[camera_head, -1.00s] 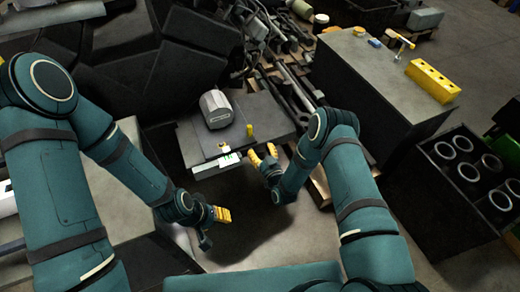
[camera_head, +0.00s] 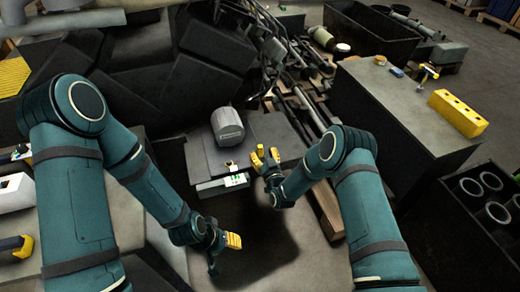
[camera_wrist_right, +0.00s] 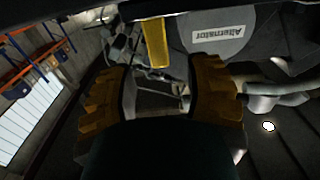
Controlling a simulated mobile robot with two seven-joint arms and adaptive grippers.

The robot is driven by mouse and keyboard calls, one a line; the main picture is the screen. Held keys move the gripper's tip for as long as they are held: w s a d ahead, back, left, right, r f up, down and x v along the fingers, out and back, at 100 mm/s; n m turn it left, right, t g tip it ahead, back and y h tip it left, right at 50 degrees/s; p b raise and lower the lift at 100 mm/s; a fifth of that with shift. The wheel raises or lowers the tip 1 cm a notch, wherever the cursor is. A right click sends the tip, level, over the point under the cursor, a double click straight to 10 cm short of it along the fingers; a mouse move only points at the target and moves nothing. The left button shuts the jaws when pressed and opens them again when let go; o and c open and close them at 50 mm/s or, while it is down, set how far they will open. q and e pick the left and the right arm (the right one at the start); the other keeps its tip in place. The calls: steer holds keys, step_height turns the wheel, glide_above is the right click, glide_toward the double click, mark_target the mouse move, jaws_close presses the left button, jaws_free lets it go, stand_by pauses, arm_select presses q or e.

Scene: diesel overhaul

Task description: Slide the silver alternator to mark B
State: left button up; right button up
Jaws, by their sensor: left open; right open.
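The silver alternator (camera_head: 227,126) is a grey rounded cylinder standing on the dark bench top (camera_head: 270,132) in the head view. In the right wrist view its pale face (camera_wrist_right: 235,25) carries a label reading "Alternator". My right gripper (camera_head: 266,157) is open and empty at the bench's near edge, to the right of and nearer than the alternator, apart from it. Its yellow fingers (camera_wrist_right: 160,95) are spread in the right wrist view. My left gripper (camera_head: 225,242) is open and empty, nearer than the bench. I cannot make out a mark B.
A yellow strip (camera_wrist_right: 155,42) shows just beyond the right fingers. A panel with a green-and-white label (camera_head: 236,181) is at the bench's front edge. Rods and parts (camera_head: 297,75) clutter the area behind. A dark cabinet (camera_head: 385,105) bearing a yellow block (camera_head: 458,113) stands right.

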mark_target(261, 149)
steer(key=shift+b+x, duration=0.3)
steer(key=shift+x, duration=1.75)
steer(key=shift+o, duration=0.2)
jaws_close()
steer(key=shift+s, duration=0.1)
